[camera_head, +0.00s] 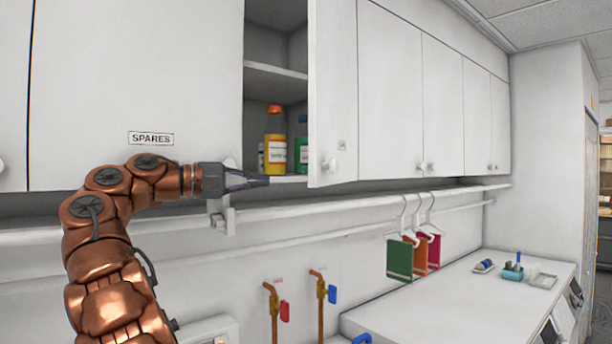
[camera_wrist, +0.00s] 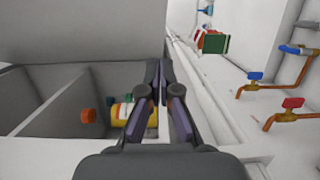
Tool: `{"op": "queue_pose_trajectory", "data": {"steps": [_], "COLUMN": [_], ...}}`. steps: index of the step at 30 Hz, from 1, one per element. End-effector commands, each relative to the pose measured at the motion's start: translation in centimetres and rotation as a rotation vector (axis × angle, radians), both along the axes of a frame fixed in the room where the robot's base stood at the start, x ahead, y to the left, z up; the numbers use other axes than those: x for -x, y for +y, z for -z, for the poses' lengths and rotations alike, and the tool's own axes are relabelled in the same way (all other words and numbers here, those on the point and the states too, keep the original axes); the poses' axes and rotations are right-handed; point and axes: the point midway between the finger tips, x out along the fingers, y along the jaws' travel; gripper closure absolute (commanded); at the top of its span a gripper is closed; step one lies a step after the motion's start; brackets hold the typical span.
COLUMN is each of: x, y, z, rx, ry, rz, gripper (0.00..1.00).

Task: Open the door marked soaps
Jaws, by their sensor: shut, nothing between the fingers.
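A white cabinet door (camera_head: 333,90) with a round knob (camera_head: 330,164) stands swung open in the head view. A small label on it is too small to read, so I cannot tell if it is the soaps door. Bottles stand inside the open cabinet, one yellow with an orange cap (camera_head: 275,138) and one green (camera_head: 301,146). The door also shows at the top of the wrist view (camera_wrist: 90,28). My gripper (camera_head: 267,182) is shut and empty, just below the shelf opening and left of the open door's lower edge. In the wrist view its fingers (camera_wrist: 158,75) are together.
A closed door labelled SPARES (camera_head: 151,138) is left of the opening. More closed doors (camera_head: 442,100) run to the right. A rail (camera_head: 330,205) runs under the cabinets. Hanging coloured cards (camera_head: 400,258) and pipe valves (camera_head: 272,300) are below. A white counter (camera_head: 440,300) stands at lower right.

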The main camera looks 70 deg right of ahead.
Motion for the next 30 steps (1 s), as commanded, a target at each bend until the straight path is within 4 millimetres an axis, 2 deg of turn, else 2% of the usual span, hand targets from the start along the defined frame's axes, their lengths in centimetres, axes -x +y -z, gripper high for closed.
{"op": "queue_pose_trajectory", "data": {"steps": [4, 11, 24, 30], "x": [1.0, 1.9, 6.8, 7.9], "y": [0.1, -0.5, -5.4, -6.6], "z": [-0.7, -0.7, -0.6, -0.7], "rx": [0.025, 0.033, 0.034, 0.03], "ry": [-0.01, -0.01, -0.013, -0.01], "rz": [0.036, 0.053, 0.052, 0.05], "gripper": [1.0, 1.0, 1.0, 1.0]}}
